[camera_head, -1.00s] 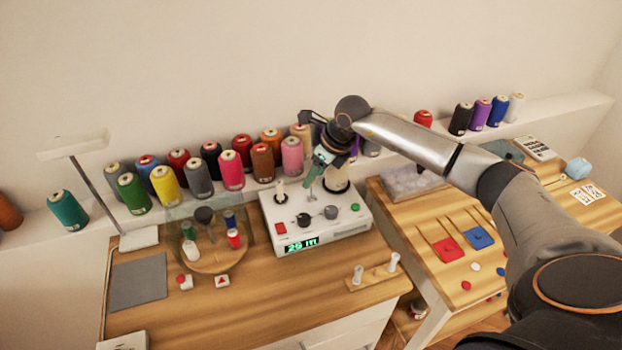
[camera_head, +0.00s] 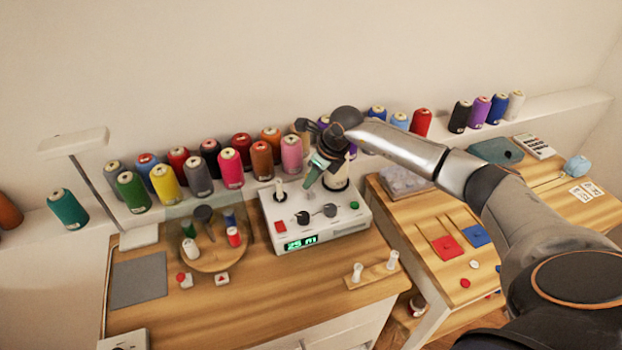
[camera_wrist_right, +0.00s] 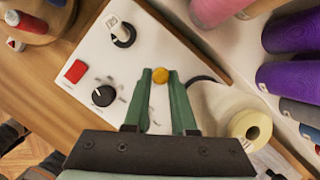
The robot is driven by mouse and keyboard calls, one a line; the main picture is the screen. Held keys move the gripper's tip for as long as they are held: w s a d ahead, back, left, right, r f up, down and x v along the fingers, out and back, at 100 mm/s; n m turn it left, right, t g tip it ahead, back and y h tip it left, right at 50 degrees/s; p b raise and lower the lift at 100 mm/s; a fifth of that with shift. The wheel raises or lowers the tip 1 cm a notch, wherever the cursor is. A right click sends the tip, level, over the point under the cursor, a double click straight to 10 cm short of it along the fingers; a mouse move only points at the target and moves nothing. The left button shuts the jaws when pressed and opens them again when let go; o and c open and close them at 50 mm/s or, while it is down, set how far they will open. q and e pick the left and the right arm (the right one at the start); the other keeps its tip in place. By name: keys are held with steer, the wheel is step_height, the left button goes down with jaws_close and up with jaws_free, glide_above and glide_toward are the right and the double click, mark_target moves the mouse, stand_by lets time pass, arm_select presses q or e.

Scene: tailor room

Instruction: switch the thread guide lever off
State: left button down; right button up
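The white winder box (camera_head: 322,232) stands on the wooden table with a red switch, dark knobs and a green lit display. It fills the middle of the right wrist view (camera_wrist_right: 100,50). In the head view my right gripper (camera_head: 315,170) is over the back of the box. The lever's shaft is mostly hidden. My left gripper is not in view.
A shelf of thread cones (camera_head: 231,170) runs along the wall close behind the gripper. A cream cone (camera_wrist_right: 250,128) stands beside the fingers. A round stand with small spools (camera_head: 213,250) is left of the box. The table front is mostly clear.

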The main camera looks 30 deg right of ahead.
steer(key=shift+a+f, duration=0.1)
steer(key=shift+a, duration=0.3)
jaws_close()
steer(key=shift+a, duration=0.1)
steer(key=shift+w+f+g+b, duration=0.25)
steer(key=shift+w+g+b, duration=0.25)
steer(key=shift+g+b, duration=0.45)
steer(key=shift+w+d+f+g+y+b, duration=0.1)
steer(key=shift+w+d+g+y+b, duration=0.1)
steer(key=shift+g+y+b, duration=0.4)
steer(key=shift+g+b, duration=0.45)
steer(key=shift+b, duration=0.2)
steer(key=shift+w+r, duration=0.1)
steer(key=shift+r, duration=0.1)
